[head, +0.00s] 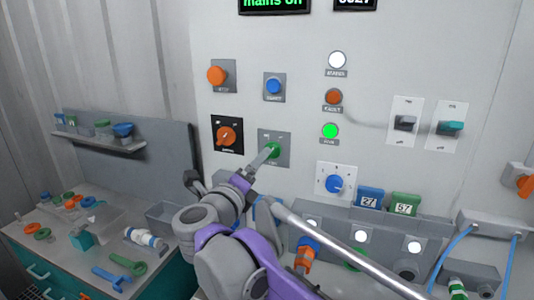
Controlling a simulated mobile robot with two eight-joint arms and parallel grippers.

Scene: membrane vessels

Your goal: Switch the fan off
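A grey switch plate (283,160) with a green knob (273,149) is on the panel, left of centre; its small label seems to read FAN. My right gripper (264,156), its arm rising from the bottom middle, reaches up to this knob. The slim fingertips overlap the knob's lower left side; I cannot tell whether they touch or grip it. The fingers partly hide the knob, so its exact setting is unclear. A green lamp (330,131) to the right is lit. My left gripper is not in view.
Close by are an orange rotary switch (227,136), a blue button (273,86), an orange button (216,75) and a blue dial (334,184). A silver bar (350,250) crosses the lower right. A cluttered bench (60,245) is at left.

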